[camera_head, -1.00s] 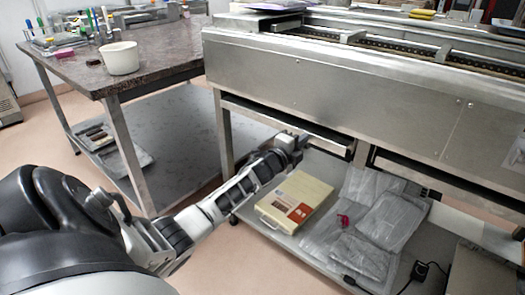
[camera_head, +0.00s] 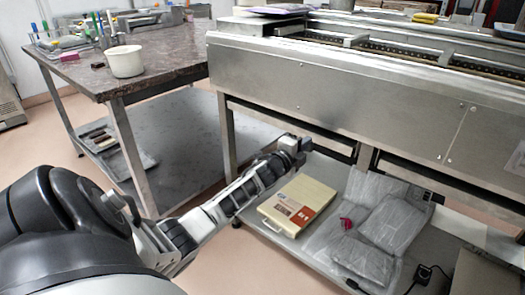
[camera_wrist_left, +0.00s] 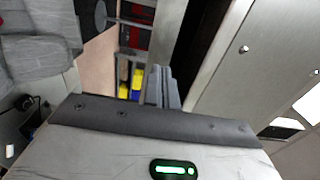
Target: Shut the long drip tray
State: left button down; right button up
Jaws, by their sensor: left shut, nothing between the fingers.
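The long drip tray (camera_head: 333,150) lies in the slot under the steel front of the machine, its dark front edge running behind my gripper in the head view. It looks about level with the frame, but I cannot tell whether it is fully in. My left gripper (camera_head: 301,146) is shut and empty, at the slot. In the left wrist view its closed fingers (camera_wrist_left: 161,86) point toward the dark gap along the machine's panel. Whether they touch the tray is not clear. My right gripper is not in view.
The machine's steel front (camera_head: 350,90) overhangs the slot. Below, a shelf (camera_head: 313,247) carries a cream box (camera_head: 298,204) and grey plastic packs (camera_head: 395,222). A stone-topped table (camera_head: 150,75) with a white mug (camera_head: 125,61) stands at left.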

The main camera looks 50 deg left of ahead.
pick_arm(q)
jog(key=s+d+p, duration=0.1)
jog(key=s, duration=1)
jog(key=shift+s+d, duration=0.4)
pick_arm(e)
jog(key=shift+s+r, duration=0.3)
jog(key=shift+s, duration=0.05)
pick_arm(q)
jog(key=s+d+f+n+g+h+p, duration=0.1)
jog(key=s+d+n, duration=0.3)
jog(key=d, duration=0.6)
jog(key=s+d+f+n+g+h+p, duration=0.1)
jog(key=s+d+n+g+h+p, duration=0.2)
jog(key=s+d, duration=0.6)
jog(key=s+d+f+n+g+h+p, duration=0.1)
jog(key=s+d+n+g+h+p, duration=0.1)
jog(key=s+d+n, duration=0.5)
jog(key=d+p, duration=0.1)
jog(key=d, duration=0.3)
jog(key=shift+d+f+g+p, duration=0.15)
jog(key=shift+d+g+p, duration=0.2)
jog(key=shift+g, duration=0.05)
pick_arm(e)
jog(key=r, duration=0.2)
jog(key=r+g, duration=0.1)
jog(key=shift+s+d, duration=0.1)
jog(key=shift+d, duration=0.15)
